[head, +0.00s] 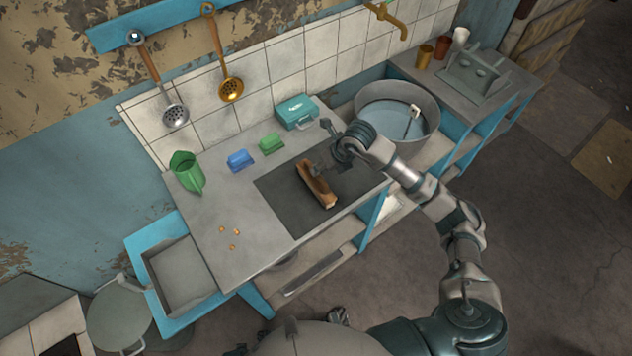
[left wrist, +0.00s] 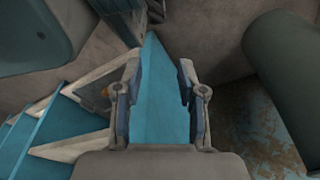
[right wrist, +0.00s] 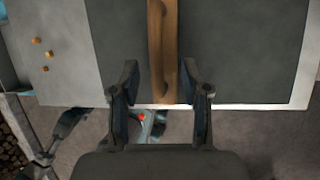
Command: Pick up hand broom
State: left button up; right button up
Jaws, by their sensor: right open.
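The hand broom (head: 318,188), with a wooden back, lies on the dark mat (head: 276,192) on the counter. My right gripper (head: 323,149) is over the broom's far end, its fingers spread apart. In the right wrist view, the broom's long wooden back (right wrist: 163,45) runs down from the top edge toward the space between the open fingers (right wrist: 160,82). I cannot tell whether a finger touches it. My left gripper (left wrist: 159,70) is open and empty in the left wrist view; I cannot make it out clearly in the head view.
A blue sponge (head: 240,160), a green sponge (head: 271,143) and a teal box (head: 296,112) stand behind the mat. Small crumbs (head: 231,246) lie front left. A large metal basin (head: 398,108) is at the right.

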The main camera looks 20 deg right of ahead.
aim_at(316, 180)
jog(key=x, duration=0.4)
jog(key=shift+w+a+f, duration=0.15)
jog(key=shift+a+f, duration=0.15)
jog(key=shift+f, duration=0.25)
jog(key=shift+f, duration=0.2)
jog(key=shift+c, duration=0.2)
grip_shut()
